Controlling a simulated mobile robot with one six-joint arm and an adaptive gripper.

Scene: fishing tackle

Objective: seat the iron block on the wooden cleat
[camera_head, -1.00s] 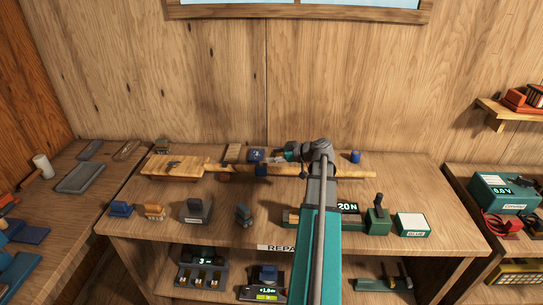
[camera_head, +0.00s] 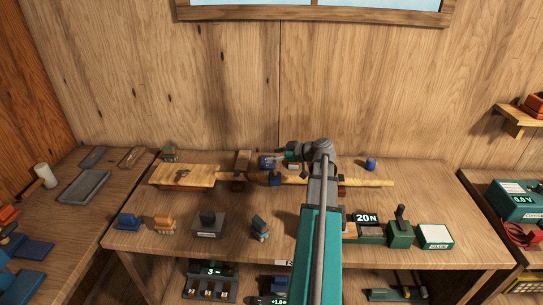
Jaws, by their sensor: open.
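A dark grey block with a knob on top and a pale label (camera_head: 208,226) stands upright near the front left of the bench; it looks like the iron block, but its label is too small to read. A brown wooden piece (camera_head: 242,160) stands at the back by the long pole and may be the wooden cleat; I cannot be sure. My gripper (camera_head: 277,160) is over the back middle of the bench, pointing left, open, close to a blue item. Its fingertips are small and partly lost against that item. It is well away from the grey block.
A long wooden pole (camera_head: 365,183) lies along the back of the bench beside a pale wooden board (camera_head: 180,176). Blue (camera_head: 129,221), orange (camera_head: 164,225) and dark (camera_head: 260,228) pieces line the front. My arm hides the middle.

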